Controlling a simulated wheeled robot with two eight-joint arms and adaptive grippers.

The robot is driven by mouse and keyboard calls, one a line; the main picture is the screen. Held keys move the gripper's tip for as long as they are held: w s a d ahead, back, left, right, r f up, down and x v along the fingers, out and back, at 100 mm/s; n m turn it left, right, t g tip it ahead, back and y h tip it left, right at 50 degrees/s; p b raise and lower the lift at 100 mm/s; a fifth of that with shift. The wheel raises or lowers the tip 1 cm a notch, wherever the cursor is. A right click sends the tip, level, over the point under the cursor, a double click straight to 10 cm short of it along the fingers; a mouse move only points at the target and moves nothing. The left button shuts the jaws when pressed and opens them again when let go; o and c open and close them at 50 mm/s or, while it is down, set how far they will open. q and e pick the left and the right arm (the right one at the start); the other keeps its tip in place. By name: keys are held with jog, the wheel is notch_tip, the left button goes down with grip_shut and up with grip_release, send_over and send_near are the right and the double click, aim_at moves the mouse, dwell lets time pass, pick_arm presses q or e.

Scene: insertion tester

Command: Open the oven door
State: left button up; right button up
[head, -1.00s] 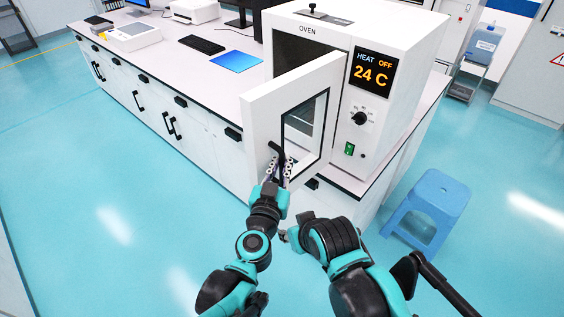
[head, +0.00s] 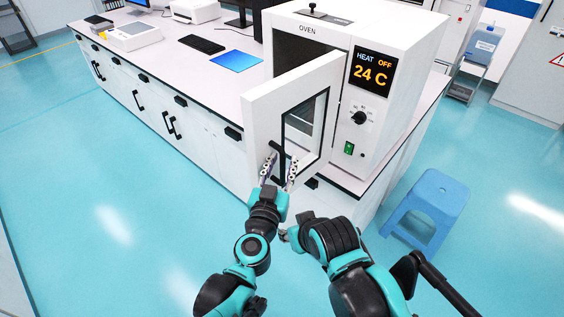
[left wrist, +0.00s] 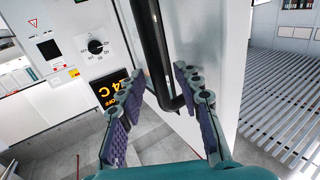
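The white oven (head: 325,42) stands on the bench, and its windowed door (head: 262,115) is swung partway out toward me. The black door handle (head: 276,150) is on the door's outer face near its free edge. My left gripper (head: 280,167) is at the handle with its fingers spread, one on each side of it. In the left wrist view the dark handle bar (left wrist: 152,45) passes between the open fingers (left wrist: 157,85), with gaps beside it.
The oven panel (head: 370,72) reads HEAT OFF, 24 C. A blue stool (head: 428,205) stands on the floor at the right. A black keyboard (head: 201,44) and a blue pad (head: 236,61) lie on the bench (head: 180,65). The floor left of the door is clear.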

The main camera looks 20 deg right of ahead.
pick_arm(q)
jog(key=v, duration=1.1)
jog(key=shift+a, duration=0.2)
jog(key=shift+s, duration=0.15)
